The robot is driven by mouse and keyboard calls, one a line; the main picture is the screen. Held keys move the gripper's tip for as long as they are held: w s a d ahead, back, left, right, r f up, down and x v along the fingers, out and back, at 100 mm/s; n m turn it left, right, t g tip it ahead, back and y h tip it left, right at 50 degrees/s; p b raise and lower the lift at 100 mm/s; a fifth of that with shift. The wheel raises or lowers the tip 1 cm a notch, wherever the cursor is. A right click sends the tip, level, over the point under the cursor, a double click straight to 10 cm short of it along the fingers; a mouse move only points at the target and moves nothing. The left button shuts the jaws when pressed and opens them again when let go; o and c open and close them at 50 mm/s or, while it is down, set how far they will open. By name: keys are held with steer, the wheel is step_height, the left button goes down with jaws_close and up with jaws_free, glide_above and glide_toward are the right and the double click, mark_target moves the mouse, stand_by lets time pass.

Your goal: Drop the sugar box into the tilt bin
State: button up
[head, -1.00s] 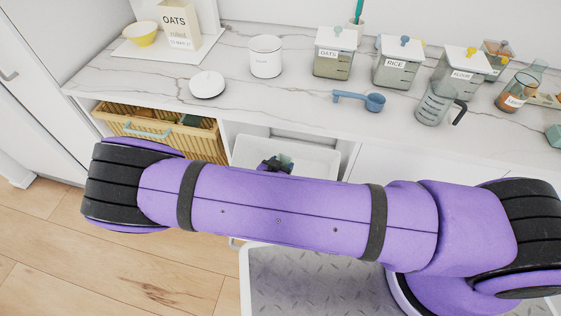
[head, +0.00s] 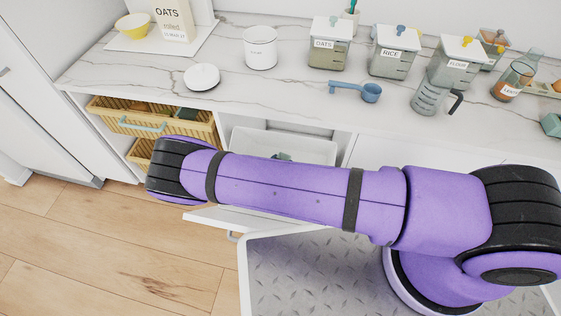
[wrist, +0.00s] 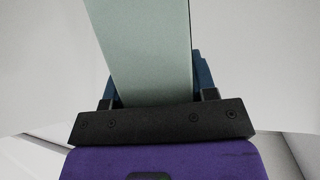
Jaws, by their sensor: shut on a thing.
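The sugar box appears as a pale green, flat-sided box (wrist: 140,50) in the wrist view, its far end out of frame. My gripper (wrist: 158,88) is shut on it, with blue fingers on either side. The white tilt bin (head: 300,137) is tipped open below the counter in the head view; its front panel (head: 232,219) shows under my arm. A small greenish piece (head: 283,157) shows inside the bin opening, just above my arm, probably the box top. My arm hides the gripper and most of the bin there. Pale walls surround the box in the wrist view.
Wicker drawers (head: 152,121) sit left of the bin. The marble counter above holds a white lid (head: 202,77), a white canister (head: 260,48), a blue scoop (head: 357,91), a measuring jug (head: 430,95) and several clear containers. Wooden floor at left is clear.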

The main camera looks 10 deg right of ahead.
steer(key=shift+w+d+f, duration=0.1)
steer(key=shift+w+f, duration=0.15)
steer(key=shift+f, duration=0.15)
steer(key=o, duration=1.4)
steer(key=v, duration=0.7)
steer(key=shift+s+r, duration=0.15)
steer(key=shift+s, duration=0.05)
